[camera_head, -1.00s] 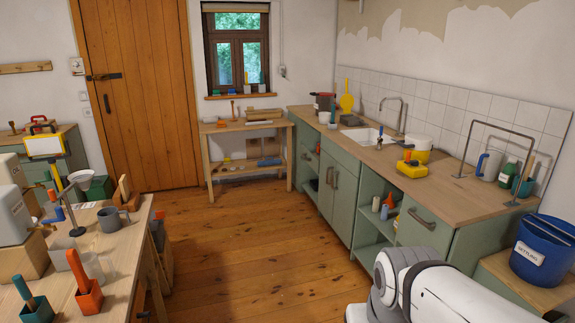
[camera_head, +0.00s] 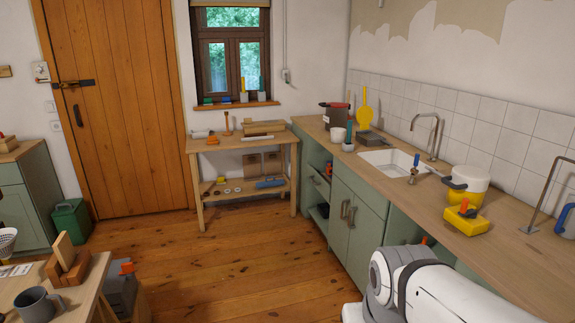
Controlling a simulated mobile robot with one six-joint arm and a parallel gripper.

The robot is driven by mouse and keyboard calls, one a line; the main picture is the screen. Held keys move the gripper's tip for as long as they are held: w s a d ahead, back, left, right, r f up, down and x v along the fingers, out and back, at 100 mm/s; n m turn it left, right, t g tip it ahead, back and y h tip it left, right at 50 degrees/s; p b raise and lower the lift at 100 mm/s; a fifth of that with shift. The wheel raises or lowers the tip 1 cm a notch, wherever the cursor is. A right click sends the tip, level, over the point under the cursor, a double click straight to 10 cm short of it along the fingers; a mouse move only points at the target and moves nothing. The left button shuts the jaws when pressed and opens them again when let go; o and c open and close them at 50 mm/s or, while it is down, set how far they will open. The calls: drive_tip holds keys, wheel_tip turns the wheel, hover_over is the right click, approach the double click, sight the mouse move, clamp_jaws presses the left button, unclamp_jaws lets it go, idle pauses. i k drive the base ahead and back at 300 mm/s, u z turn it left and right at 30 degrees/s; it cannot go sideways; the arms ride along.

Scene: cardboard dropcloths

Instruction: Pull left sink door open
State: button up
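The left sink door (camera_head: 338,222) is a green cabinet door under the sink (camera_head: 388,161), on the far side of a pair. It looks closed, with a dark bar handle (camera_head: 345,208) near the seam. The right sink door (camera_head: 367,228) beside it also looks closed, with its own bar handle. My gripper is out of view. Only a white part of my arm shows at the bottom right, in front of the near part of the cabinets.
The wooden floor (camera_head: 230,262) before the doors is open. A workbench (camera_head: 190,145) stands at the back below the window. A table with a grey mug (camera_head: 38,304) is at the lower left. The worktop (camera_head: 440,195) holds a yellow-and-white container and a yellow box.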

sight(343, 196)
drive_tip(key=z, duration=0.05)
drive_tip(key=i, duration=3.1)
drive_tip(key=z, duration=0.15)
